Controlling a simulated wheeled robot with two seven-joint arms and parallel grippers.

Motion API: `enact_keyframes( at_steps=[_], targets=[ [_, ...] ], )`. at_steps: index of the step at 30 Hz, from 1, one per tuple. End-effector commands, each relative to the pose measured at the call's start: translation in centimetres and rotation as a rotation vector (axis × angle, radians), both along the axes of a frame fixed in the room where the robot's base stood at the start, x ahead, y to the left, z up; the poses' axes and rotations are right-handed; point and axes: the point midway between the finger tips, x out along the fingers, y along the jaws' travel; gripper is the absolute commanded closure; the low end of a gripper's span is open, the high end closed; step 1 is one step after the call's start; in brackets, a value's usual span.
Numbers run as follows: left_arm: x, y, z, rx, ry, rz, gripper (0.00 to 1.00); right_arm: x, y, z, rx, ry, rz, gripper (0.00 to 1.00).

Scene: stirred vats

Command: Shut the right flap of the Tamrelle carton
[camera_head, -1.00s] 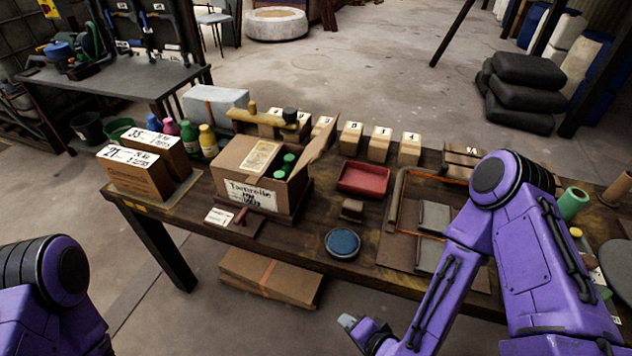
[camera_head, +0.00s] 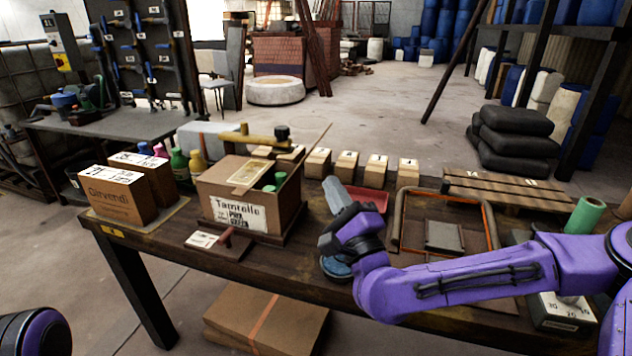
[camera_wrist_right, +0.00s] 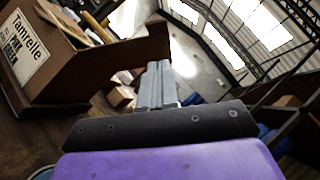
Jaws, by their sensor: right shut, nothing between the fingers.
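The Tamrelle carton (camera_head: 212,190) stands on the workbench, its labelled front towards me. Its left part is covered by a flap bearing a pale sheet (camera_head: 249,173). Its right flap (camera_head: 318,139) stands up, tilted outward, and shows nearly edge-on. Green-capped bottles (camera_head: 275,183) show in the opening. My right gripper (camera_head: 336,192) is shut and empty, to the right of the carton, fingers pointing up and away, apart from it. In the right wrist view the shut fingers (camera_wrist_right: 157,85) are right of the carton (camera_wrist_right: 75,72). My left gripper is out of view.
A red tray (camera_head: 370,198) lies behind my right gripper, and a blue round dish (camera_head: 334,268) lies below it. Small numbered boxes (camera_head: 347,165) line the back edge. A card (camera_head: 202,240) lies in front.

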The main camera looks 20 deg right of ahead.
Motion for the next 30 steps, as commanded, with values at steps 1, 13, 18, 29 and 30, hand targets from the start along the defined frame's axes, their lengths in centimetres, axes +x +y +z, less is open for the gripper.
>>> enact_keyframes(
  at_steps=[1, 13, 18, 29, 30],
  targets=[
    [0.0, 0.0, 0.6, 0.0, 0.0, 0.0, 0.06, 0.9, 0.2, 0.8, 0.0, 0.0, 0.001, 1.0],
    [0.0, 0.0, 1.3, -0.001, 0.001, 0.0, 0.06, 2.8, 2.9, 2.7, 0.001, 0.002, 0.0, 1.0],
    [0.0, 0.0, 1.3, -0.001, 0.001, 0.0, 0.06, 2.8, 2.9, 2.7, 0.001, 0.002, 0.0, 1.0],
    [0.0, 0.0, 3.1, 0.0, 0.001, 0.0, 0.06, 3.0, 3.2, 3.8, -0.039, 0.027, 0.0, 1.0],
    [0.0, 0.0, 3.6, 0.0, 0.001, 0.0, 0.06, 3.1, 3.4, 4.1, -0.055, 0.037, 0.0, 1.0]
  ],
)
